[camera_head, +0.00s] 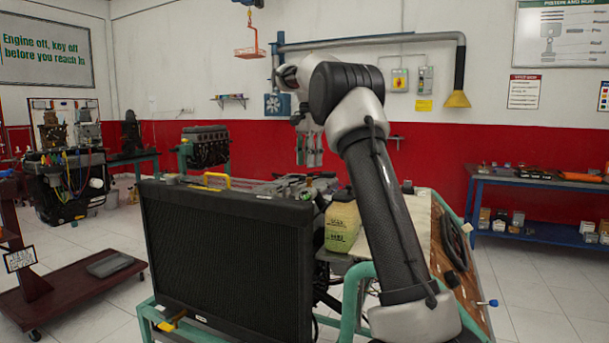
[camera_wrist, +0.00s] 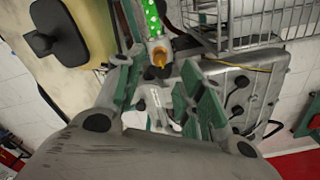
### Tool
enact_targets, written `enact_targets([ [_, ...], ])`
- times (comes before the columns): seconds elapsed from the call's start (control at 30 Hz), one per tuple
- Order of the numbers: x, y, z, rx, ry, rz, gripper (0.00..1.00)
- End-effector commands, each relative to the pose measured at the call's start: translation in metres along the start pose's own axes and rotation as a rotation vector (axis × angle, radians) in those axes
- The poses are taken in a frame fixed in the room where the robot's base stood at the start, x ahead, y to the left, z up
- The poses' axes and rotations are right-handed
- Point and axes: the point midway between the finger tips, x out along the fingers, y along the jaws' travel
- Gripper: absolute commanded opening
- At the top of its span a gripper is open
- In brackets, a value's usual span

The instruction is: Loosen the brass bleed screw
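The brass bleed screw (camera_wrist: 159,57) shows in the wrist view as a small gold-orange piece on a pale fitting at the end of a green, white-dotted hose (camera_wrist: 152,18). My gripper (camera_wrist: 158,74) is open, with its green-padded fingers apart and nothing between them. The screw appears just beyond the fingertips, roughly midway between them; the remaining distance is hard to judge. In the head view my gripper (camera_head: 310,158) points down above the engine trainer, behind the radiator (camera_head: 228,262). The screw is too small to make out there.
A yellowish coolant tank (camera_head: 342,227) stands right of the radiator. In the wrist view a wire basket (camera_wrist: 258,22) lies upper right and a black pedal-like part (camera_wrist: 57,35) upper left. A blue workbench (camera_head: 535,183) stands at the right wall.

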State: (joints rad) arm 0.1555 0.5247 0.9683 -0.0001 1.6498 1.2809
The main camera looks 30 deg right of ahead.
Motion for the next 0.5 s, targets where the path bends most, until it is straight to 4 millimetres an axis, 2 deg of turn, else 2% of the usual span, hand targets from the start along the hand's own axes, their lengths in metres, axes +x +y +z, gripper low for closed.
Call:
enact_targets([
  [0.1,0.021,0.001,0.001,-0.001,-0.001,0.002,0.38],
  [0.23,0.040,0.000,0.001,-0.002,0.000,0.002,0.38],
  [0.5,0.051,0.000,0.000,-0.003,0.000,-0.002,0.38],
])
